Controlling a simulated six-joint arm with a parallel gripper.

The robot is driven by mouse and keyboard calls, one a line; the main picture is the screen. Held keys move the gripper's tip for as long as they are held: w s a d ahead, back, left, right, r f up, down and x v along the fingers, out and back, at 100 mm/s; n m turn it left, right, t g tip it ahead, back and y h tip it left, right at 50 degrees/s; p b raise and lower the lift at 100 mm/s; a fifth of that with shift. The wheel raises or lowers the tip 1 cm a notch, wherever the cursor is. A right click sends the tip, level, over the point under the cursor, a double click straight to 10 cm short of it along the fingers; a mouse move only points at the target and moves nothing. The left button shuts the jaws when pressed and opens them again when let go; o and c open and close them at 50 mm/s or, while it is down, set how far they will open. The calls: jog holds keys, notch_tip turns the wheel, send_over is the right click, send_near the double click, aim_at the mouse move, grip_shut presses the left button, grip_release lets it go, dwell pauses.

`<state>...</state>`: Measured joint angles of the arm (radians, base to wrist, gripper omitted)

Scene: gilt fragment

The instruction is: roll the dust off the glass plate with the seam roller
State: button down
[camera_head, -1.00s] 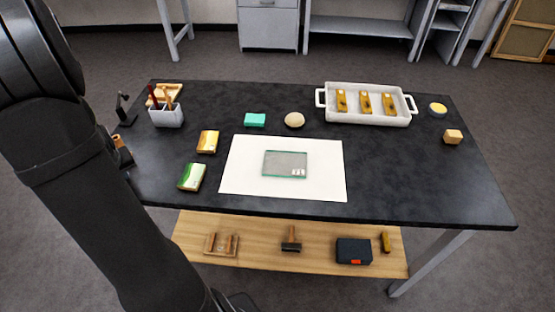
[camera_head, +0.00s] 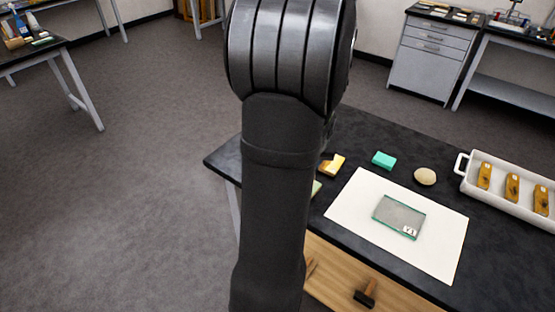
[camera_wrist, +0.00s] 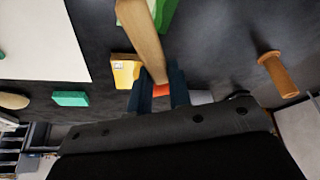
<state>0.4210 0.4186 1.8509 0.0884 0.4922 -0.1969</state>
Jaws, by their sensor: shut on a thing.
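The glass plate (camera_head: 392,213) lies flat on a white sheet (camera_head: 446,247). It looks greyish, with green edges and a small white label at its near right corner; single dust specks are too small to tell. In the wrist view my gripper (camera_wrist: 161,88) is shut on a wooden-handled tool (camera_wrist: 145,38), whose pale handle rises toward the top edge. The tool's working end is not clearly visible, so I cannot confirm it is the seam roller. In the head view my arm hides the gripper. The sheet (camera_wrist: 40,40) shows upper left in the wrist view, apart from the gripper.
A green block (camera_head: 384,160), a pale round stone (camera_head: 425,176) and a yellow box (camera_head: 333,165) stand behind the sheet. A white tray (camera_head: 463,165) holds yellow-brown pieces. In the wrist view an orange-brown handle (camera_wrist: 278,75) stands right of my gripper.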

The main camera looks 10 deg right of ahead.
jog(key=s+d+r+m+g+h, duration=0.1)
jog(key=s+d+r+m, duration=0.15)
jog(key=s+d, duration=0.95)
jog(key=s+d+r+m+h, duration=0.1)
jog(key=s+d+r+m, duration=0.15)
jog(key=s+d, duration=0.95)
jog(key=shift+m, duration=0.3)
jog(key=shift+f, duration=3.15)
notch_tip(320, 180, down, 2)
jog(key=shift+w+a, duration=0.1)
jog(key=shift+w+a+f, duration=0.1)
jog(key=shift+w+a, duration=1)
jog(key=shift+s+d, duration=1.1)
jog(key=shift+s, duration=0.05)
jog(key=shift+d, duration=0.15)
notch_tip(320, 180, up, 8)
jog(key=shift+r, duration=0.25)
